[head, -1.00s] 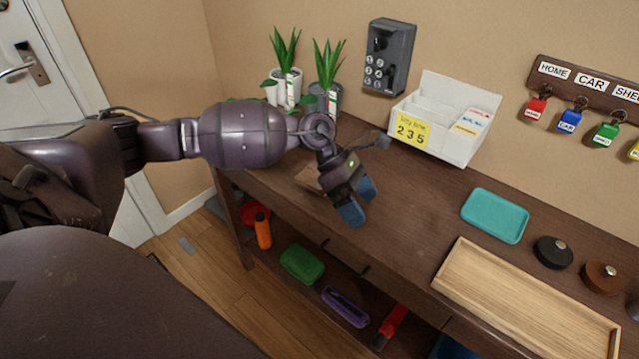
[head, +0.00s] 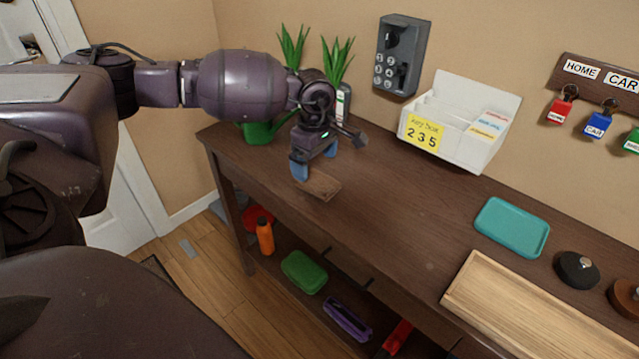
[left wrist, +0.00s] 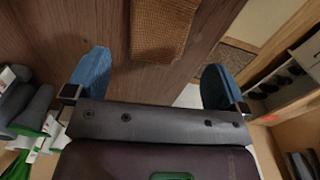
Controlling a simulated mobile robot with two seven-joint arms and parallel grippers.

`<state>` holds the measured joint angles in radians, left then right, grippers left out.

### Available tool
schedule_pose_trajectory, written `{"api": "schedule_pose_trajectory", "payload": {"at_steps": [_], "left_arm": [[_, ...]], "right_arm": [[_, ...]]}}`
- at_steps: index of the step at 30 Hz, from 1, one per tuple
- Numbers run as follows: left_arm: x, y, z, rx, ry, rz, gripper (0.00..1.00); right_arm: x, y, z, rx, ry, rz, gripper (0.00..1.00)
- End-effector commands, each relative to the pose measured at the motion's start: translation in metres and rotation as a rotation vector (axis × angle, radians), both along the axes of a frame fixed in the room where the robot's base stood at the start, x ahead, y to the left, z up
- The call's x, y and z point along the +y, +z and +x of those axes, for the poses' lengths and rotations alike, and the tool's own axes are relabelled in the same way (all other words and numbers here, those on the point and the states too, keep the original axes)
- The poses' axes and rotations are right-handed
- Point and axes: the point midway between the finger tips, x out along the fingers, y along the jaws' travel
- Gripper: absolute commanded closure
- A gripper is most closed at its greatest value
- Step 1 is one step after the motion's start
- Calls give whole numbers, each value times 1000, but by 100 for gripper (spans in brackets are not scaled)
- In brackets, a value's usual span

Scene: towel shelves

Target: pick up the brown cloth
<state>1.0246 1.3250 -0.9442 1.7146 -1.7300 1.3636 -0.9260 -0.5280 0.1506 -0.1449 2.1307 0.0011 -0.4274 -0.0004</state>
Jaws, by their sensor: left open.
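The brown cloth (head: 321,184) lies flat and folded on the left part of the dark wooden table, near its front edge. In the left wrist view the brown cloth (left wrist: 163,28) shows its woven texture, ahead of and between the fingers. My left gripper (head: 311,167) is just above and behind the cloth, with its blue fingertips close to it. In the left wrist view the left gripper (left wrist: 150,85) is open, with nothing between its fingers. Whether a fingertip touches the cloth, I cannot tell. My right gripper is not in view.
A green pot (head: 257,131) and potted plants stand behind the left arm. A white key box (head: 462,125), a teal tray (head: 512,227) and a wooden tray (head: 530,310) are farther right. The table (head: 400,220) is clear between cloth and trays. Several items sit on the lower shelf.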

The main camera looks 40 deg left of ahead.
Motion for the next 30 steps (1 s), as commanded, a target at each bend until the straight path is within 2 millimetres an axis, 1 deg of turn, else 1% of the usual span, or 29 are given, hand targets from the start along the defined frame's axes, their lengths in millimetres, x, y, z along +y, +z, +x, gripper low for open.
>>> {"api": "schedule_pose_trajectory", "payload": {"at_steps": [7,12,15,18,24,29,30], "left_arm": [[-3,-16,0,1,0,-2,0],[-9,-40,1,3,0,-3,0],[-8,-53,1,4,1,-2,0],[-8,-57,1,0,1,-2,0],[-8,-56,1,-3,1,-2,0],[-8,-56,1,-2,1,-2,24],[-8,-56,1,-2,1,-2,31]], "right_arm": [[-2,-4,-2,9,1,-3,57],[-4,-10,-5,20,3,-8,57],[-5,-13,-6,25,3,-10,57],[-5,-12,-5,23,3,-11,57],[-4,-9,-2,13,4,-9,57],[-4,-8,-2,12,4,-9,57],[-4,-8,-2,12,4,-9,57]]}}
